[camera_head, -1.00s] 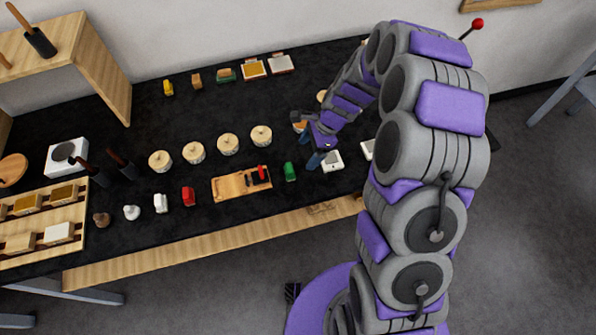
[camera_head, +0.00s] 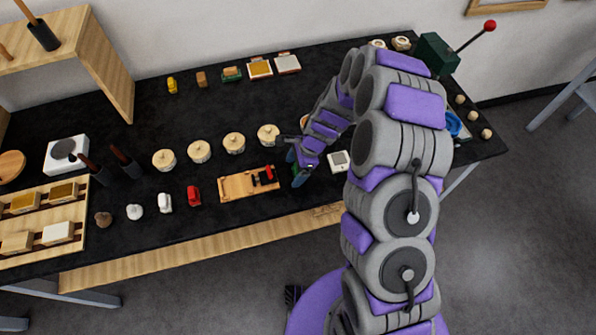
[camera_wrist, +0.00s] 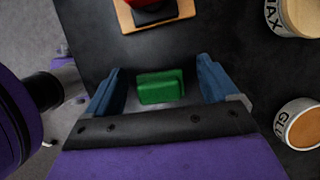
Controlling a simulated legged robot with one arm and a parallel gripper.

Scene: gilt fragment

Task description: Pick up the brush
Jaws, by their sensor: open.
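My gripper (camera_head: 294,164) is open, low over the front middle of the black table. It also shows in the wrist view (camera_wrist: 161,78), with a blue finger on each side of a small green block (camera_wrist: 161,87). The block lies on the table between the fingers; I see no grip on it. In the head view it is mostly hidden by my gripper. Brush-like dark handles stand in black holders, one (camera_head: 90,168) and another (camera_head: 124,160), at the table's left. A wooden handle stands in a black cup (camera_head: 43,35) on the shelf. I cannot tell which is the brush.
A wooden board (camera_head: 235,187) with a red and black item lies left of my gripper. Several round labelled jars, one of them the nearest (camera_head: 268,134), stand behind. A white box (camera_head: 339,161) stands to the right. The wooden shelf (camera_head: 105,62) stands at the back left.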

